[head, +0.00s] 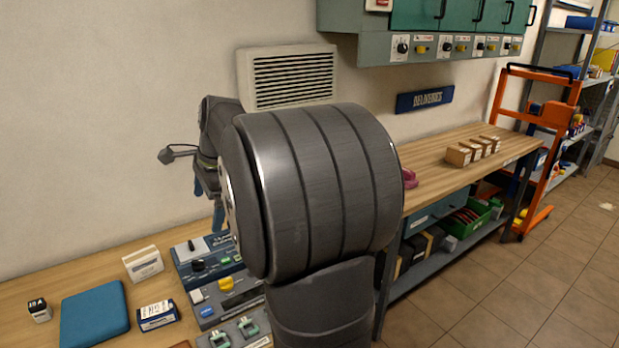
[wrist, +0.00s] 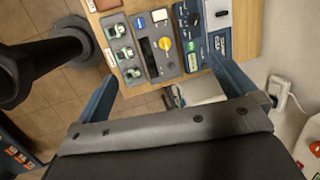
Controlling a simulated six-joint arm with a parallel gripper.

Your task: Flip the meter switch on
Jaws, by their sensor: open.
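A blue meter unit (head: 207,258) stands on the bench at the back of a row of units. It has a pale plate with a small black switch (head: 191,246) and a black knob (head: 198,265). In the wrist view the unit (wrist: 207,40) is at the upper right, with the black switch (wrist: 221,14) near the frame's top. I cannot tell the switch's position. My gripper (wrist: 162,69) is open and empty, its blue fingers apart. In the head view its fingers (head: 208,197) hang above and behind the unit, partly hidden by my arm.
A unit with a yellow knob (head: 226,284) and one with green connectors (head: 232,333) stand in front. A white box (head: 143,264), a blue book (head: 95,314) and small boxes lie left. A charger with plug (wrist: 282,95) is beside the fingers. My arm covers the middle.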

